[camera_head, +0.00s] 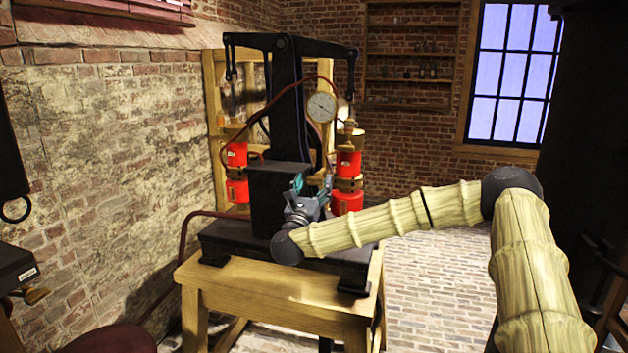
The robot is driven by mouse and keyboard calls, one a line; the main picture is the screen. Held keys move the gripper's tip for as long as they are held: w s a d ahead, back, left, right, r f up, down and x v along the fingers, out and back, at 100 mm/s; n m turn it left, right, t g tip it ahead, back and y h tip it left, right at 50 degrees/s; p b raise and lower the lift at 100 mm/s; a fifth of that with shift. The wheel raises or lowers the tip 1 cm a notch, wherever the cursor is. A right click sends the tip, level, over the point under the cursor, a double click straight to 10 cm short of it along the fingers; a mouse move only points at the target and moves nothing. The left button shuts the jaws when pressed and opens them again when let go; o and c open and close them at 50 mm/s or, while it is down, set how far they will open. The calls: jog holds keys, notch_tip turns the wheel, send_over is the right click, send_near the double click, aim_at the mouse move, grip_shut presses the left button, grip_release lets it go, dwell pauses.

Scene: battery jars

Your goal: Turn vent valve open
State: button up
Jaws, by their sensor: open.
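A black iron machine (270,178) with a tall column and a top beam stands on a wooden table (270,290). A round white dial gauge (321,107) is on its upper right side, with a thin reddish hose curving to it. My arm reaches in from the right, and my gripper (312,186) is open at the right of the machine's dark block. Its teal fingers point away from the camera. I cannot make out the vent valve; the gripper and wrist may cover it. Whether the fingers touch anything cannot be told.
Red jars (347,164) stand in a wooden rack (214,105) behind the machine. A brick wall (105,130) closes the left side. A dark fixture (18,268) juts in at lower left. The brick floor right of the table looks clear.

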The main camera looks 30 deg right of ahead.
jog(key=shift+w+d+r, duration=0.15)
jog(key=shift+w+d, duration=0.15)
jog(key=c, duration=1)
